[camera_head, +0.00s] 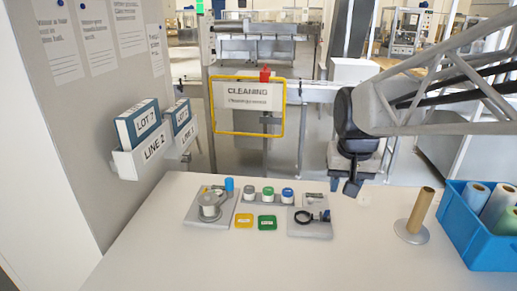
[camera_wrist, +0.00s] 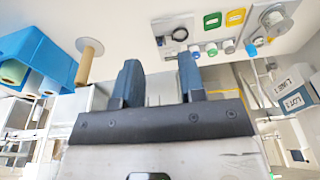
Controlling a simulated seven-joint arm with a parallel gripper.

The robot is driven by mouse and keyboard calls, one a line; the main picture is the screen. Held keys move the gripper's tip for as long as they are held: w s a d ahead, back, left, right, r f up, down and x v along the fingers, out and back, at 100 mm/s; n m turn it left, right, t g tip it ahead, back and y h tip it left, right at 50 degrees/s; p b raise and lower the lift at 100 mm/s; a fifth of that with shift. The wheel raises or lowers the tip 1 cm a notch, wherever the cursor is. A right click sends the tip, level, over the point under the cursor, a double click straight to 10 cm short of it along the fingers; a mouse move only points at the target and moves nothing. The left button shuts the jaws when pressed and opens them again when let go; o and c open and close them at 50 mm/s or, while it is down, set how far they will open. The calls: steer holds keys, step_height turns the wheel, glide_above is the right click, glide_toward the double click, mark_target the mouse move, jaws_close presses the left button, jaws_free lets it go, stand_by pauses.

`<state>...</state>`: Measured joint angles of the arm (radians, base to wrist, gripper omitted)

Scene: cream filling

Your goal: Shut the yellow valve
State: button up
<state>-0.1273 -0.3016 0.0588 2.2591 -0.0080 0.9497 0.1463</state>
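A grey valve-like unit (camera_head: 208,206) with a round body and a blue knob (camera_head: 229,185) stands at the left of the fixture group on the table; a small yellowish part shows at its back, too small to make out. A yellow tag (camera_head: 243,220) and a green tag (camera_head: 267,222) lie beside it. No clearly yellow valve can be made out.
Green, grey and blue caps (camera_head: 268,191) stand in a row behind the tags. A plate with a black ring clamp (camera_head: 310,217) is to their right. A brown tube on a round base (camera_head: 414,215) and a blue crate of rolls (camera_head: 482,248) stand farther right. The front table is clear.

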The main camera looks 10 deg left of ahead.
steer(key=w+a+f, duration=0.1)
steer(key=w+a, duration=0.8)
steer(key=w, duration=0.6)
steer(key=g, duration=0.2)
glide_above(205, 189)
step_height(205, 189, down, 28)
steer(key=shift+s+a+f, duration=0.1)
steer(key=shift+f, duration=3.9)
jaws_close()
